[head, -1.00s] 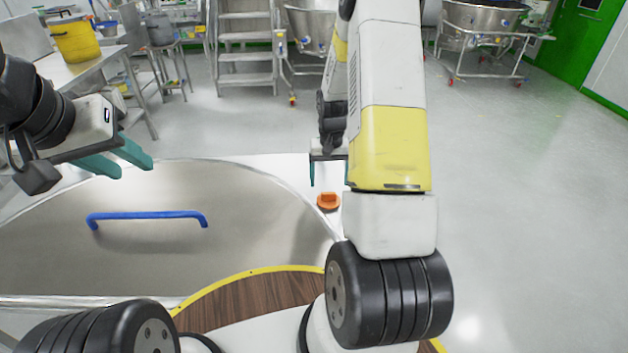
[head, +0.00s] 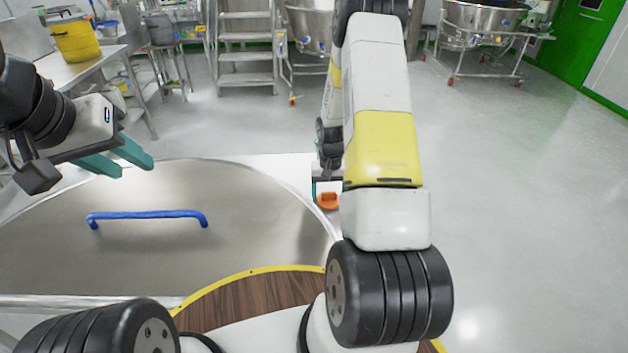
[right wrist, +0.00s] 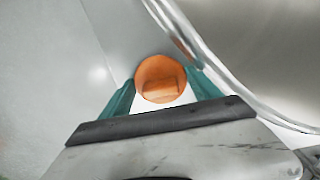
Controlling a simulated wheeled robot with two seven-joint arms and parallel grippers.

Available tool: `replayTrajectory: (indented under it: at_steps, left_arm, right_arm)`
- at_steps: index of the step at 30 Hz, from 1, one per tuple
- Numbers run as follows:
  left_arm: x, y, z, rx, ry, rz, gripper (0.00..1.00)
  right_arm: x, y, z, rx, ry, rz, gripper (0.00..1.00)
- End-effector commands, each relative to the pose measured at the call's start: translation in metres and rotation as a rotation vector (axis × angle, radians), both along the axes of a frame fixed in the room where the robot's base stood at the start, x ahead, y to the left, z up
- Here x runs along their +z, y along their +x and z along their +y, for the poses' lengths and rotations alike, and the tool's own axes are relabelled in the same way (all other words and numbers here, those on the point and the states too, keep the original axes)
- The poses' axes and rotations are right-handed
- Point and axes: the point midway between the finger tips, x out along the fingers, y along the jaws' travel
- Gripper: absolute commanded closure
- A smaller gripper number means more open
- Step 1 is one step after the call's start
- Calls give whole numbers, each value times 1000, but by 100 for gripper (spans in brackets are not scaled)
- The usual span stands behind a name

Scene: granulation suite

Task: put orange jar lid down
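The orange jar lid (head: 328,201) lies on the white surface beside the round steel cover, with its raised grip bar upward. In the right wrist view the lid (right wrist: 160,80) shows between the two teal fingertips. My right gripper (head: 327,187) is just over the lid, pointing down, with its fingers spread to either side. I cannot tell whether the fingertips touch the rim. My right arm hides part of this gripper in the head view. My left gripper (head: 125,160) is open and empty above the left part of the steel cover.
The large steel cover (head: 250,235) with a blue handle (head: 147,217) fills the left foreground. A bench (head: 95,65) with a yellow bucket (head: 75,40) stands at the back left. Steps (head: 247,50) stand behind. Grey floor is clear to the right.

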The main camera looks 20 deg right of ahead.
Motion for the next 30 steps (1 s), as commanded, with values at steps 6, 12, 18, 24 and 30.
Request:
replayTrajectory:
  at_steps: [6, 12, 18, 24, 30]
  left_arm:
    - [0, 0, 0, 0, 0, 0, 64]
    - [0, 0, 0, 0, 0, 0, 64]
    - [0, 0, 0, 0, 0, 0, 64]
    - [0, 0, 0, 0, 0, 0, 64]
    - [0, 0, 0, 0, 0, 0, 64]
  right_arm:
    - [0, 0, 0, 0, 0, 0, 84]
    - [1, 0, 0, 0, 0, 0, 88]
    - [10, 1, 0, 0, -1, -2, 88]
    - [38, 1, 0, 1, -1, -4, 88]
    - [40, -44, 15, 2, 1, 2, 88]
